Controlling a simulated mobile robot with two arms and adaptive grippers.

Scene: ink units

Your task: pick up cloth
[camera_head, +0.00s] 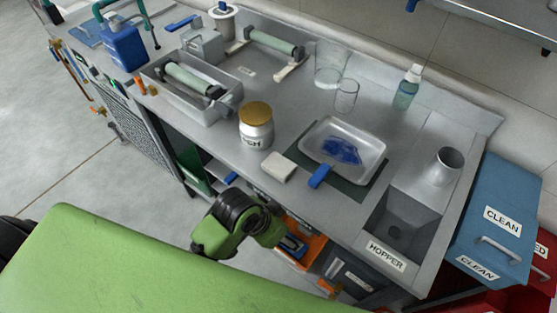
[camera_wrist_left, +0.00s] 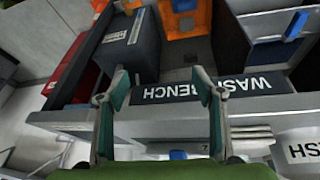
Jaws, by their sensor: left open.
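A pale folded cloth (camera_head: 278,167) lies flat on the steel bench (camera_head: 225,150), near its front edge, between a jar and a blue-handled tool. The cloth is apart from the fingers. In the head view my green left arm is in front of the bench, below the cloth; its fingertips are not clear there. My right gripper is not in view.
A jar with an ochre lid (camera_head: 256,125) stands left of the cloth. A blue handle (camera_head: 320,177) and a white tray (camera_head: 345,122) with blue ink are to its right. Below are open shelves with an orange bin (camera_head: 305,252). A hopper sink (camera_head: 405,225) is at right.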

